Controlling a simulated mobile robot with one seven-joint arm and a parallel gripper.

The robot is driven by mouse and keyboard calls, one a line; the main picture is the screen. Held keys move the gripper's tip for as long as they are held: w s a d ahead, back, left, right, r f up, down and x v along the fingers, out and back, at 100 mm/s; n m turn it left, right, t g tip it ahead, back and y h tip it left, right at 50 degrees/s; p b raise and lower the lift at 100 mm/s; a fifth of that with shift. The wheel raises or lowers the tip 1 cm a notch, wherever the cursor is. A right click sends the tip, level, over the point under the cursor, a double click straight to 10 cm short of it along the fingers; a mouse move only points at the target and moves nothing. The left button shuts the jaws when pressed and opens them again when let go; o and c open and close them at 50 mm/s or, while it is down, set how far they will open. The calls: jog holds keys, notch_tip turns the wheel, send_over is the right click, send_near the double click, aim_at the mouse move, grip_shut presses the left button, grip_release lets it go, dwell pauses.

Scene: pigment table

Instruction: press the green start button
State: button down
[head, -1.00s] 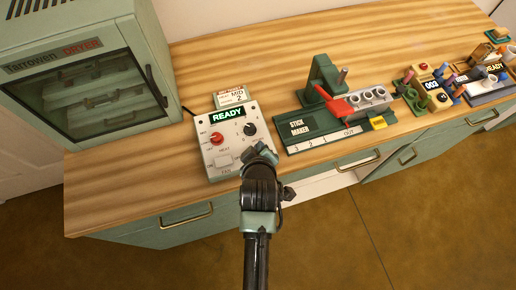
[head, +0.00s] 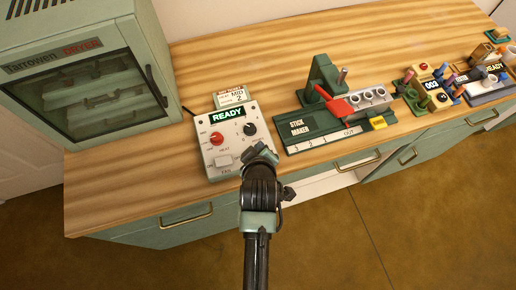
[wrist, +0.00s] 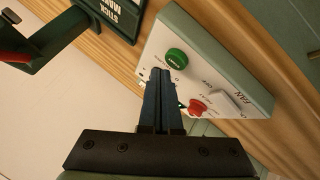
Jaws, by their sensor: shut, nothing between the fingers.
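The white control box (head: 236,143) stands on the wooden counter, with a lit READY display at its back edge. The green start button (wrist: 176,58) shows in the wrist view as a round raised cap on the box's face. In the head view my gripper and arm hide it. My gripper (head: 264,150) is over the box's front right corner. In the wrist view my gripper (wrist: 162,72) is shut and empty, its fingertips just beside the green button in the picture. I cannot tell whether they touch anything.
A red knob (head: 216,138), a black knob (head: 250,129) and a white fan switch (head: 223,161) are on the same box. The stick maker (head: 300,128) with its red lever stands to the right. A dryer (head: 80,80) stands at the left. The counter front left is clear.

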jog(key=shift+f, duration=0.15)
jog(key=shift+f, duration=0.25)
jog(key=shift+f+b, duration=0.55)
dwell(0.6)
dwell(0.4)
jog(key=shift+r+p, duration=0.95)
jog(key=shift+p, duration=0.05)
notch_tip(320, 180, up, 5)
jog(key=p, duration=0.5)
jog(key=shift+r, duration=0.1)
